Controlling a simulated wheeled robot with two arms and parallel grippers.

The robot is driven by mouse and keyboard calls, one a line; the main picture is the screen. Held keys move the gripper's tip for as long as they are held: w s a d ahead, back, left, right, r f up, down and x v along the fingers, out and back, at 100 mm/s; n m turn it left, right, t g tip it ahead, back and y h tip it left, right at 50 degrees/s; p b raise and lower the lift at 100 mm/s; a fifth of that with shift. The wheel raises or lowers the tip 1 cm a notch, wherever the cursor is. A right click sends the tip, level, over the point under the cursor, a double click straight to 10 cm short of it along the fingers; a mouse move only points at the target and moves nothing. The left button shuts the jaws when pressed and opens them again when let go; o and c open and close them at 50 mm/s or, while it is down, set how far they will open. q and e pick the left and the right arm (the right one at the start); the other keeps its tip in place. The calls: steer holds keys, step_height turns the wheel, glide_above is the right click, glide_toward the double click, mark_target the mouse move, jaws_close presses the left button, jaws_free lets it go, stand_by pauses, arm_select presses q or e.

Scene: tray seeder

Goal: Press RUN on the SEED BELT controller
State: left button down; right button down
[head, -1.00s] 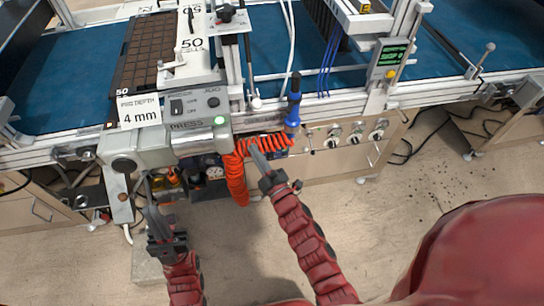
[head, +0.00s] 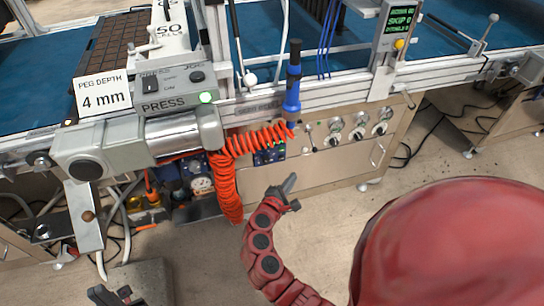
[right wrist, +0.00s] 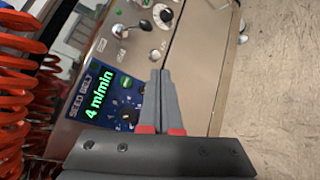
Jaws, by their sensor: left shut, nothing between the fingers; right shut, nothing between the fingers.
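The SEED BELT controller (right wrist: 76,128) is a blue panel in the right wrist view, with a green display reading 4 m/min. A green button (right wrist: 126,82) and a dark knob (right wrist: 128,115) sit beside the display; their small labels are unreadable. In the head view the controller (head: 268,156) is small, just right of the red coiled hose. My right gripper (head: 289,184) is shut and empty, below and right of the controller in the head view. In the right wrist view its fingertips (right wrist: 160,74) appear right of the green button; contact cannot be told. My left gripper (head: 117,293) is shut at the bottom edge.
The red coiled hose (head: 229,176) hangs left of the controller. A blue-handled tool (head: 292,85) stands above it. Valve knobs (head: 357,133) line the panel to the right. A PRESS unit (head: 160,135) juts out at left. The floor in front is open.

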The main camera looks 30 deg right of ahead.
mark_target(282, 150)
stand_by(0.4)
steer(key=shift+w+d+b, duration=0.3)
steer(key=shift+w+d, duration=0.05)
steer(key=shift+w, duration=1.05)
steer(key=shift+w+d+b, duration=0.3)
steer(key=shift+w+d, duration=0.05)
steer(key=shift+w, duration=1.1)
steer(key=shift+w+d+b, duration=0.3)
steer(key=shift+w+d, duration=0.05)
steer(key=shift+w, duration=1.05)
steer(key=shift+w, duration=0.15)
steer(key=shift+w, duration=0.3)
